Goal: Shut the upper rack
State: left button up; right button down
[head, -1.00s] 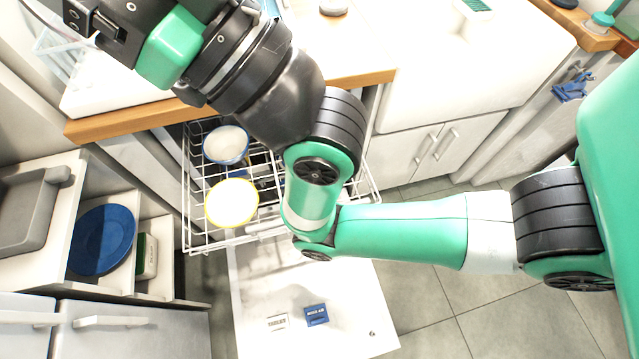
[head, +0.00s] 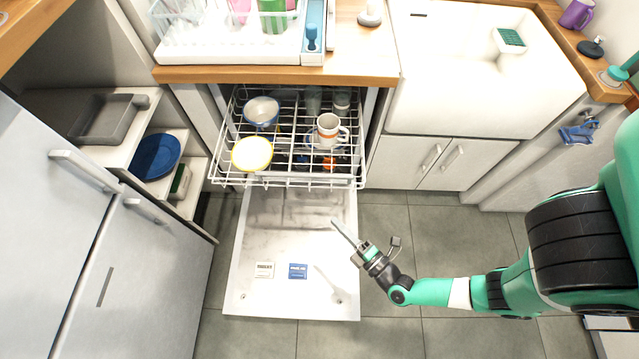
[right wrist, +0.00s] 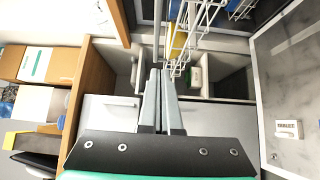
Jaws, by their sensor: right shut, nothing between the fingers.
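The upper rack (head: 290,182) is a white wire basket, pulled out from the dishwasher under the counter in the head view. It holds a yellow-rimmed bowl (head: 252,154), a blue-rimmed bowl (head: 261,111), a white mug (head: 329,130) with an orange band, and some glasses at the back. My right gripper (head: 335,222) is shut and empty, in front of the rack and over the open door. In the right wrist view, its fingers (right wrist: 160,72) point toward part of the white wire rack (right wrist: 180,46). My left gripper is out of view.
The dishwasher door (head: 262,240) lies lowered below the rack, with a white packet and a blue packet on it. Shelves with a blue plate (head: 156,156) stand left. A sink (head: 470,60) is at the right. The tiled floor right of the door is clear.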

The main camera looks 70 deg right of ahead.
jog(key=b, duration=0.9)
send_over(314, 188)
jog(key=s+a, duration=0.2)
jog(key=a, duration=0.1)
jog(key=shift+w+r, duration=0.2)
jog(key=shift+w, duration=0.05)
